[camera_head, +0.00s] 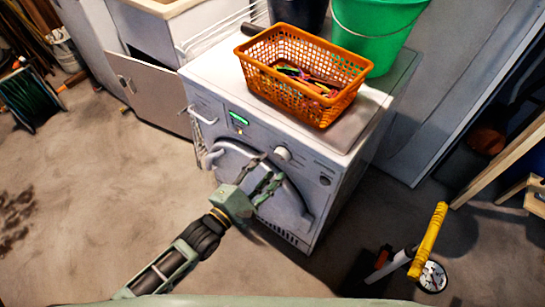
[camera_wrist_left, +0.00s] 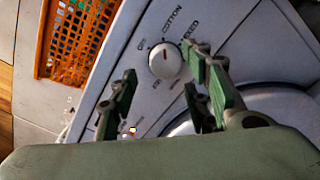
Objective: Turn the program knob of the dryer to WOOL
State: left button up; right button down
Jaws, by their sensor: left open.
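The white dryer (camera_head: 262,190) stands in the middle of the head view. Its round white program knob (camera_head: 282,153) is on the front panel, right of the green-lit display (camera_head: 238,118). The knob also shows in the left wrist view (camera_wrist_left: 165,62), with a red mark on its face and printed labels around it. OFF, COTTON and MIXED can be made out; I cannot read WOOL. My left gripper (camera_head: 270,170) is open in front of the dryer, just below the knob. In the wrist view its fingers (camera_wrist_left: 158,70) lie either side of the knob. My right gripper is not in view.
An orange basket (camera_head: 300,72) of colourful items and a green bucket (camera_head: 378,30) stand on the dryer. The round door (camera_head: 285,205) is below the knob. A yellow-handled pump (camera_head: 428,240) with a gauge stands at right. The floor at left is mostly clear.

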aim_at(277, 155)
pick_arm(q)
jog(key=x, duration=0.3)
jog(key=shift+w+d+f, duration=0.1)
jog(key=shift+w+d, duration=0.1)
jog(key=shift+w, duration=0.15)
jog(key=shift+w+d, duration=0.2)
jog(key=shift+w, duration=0.05)
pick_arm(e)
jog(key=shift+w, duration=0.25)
pick_arm(q)
jog(key=shift+c, duration=0.4)
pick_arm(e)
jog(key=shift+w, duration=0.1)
pick_arm(q)
jog(key=shift+w, duration=0.1)
jog(key=c, duration=0.9)
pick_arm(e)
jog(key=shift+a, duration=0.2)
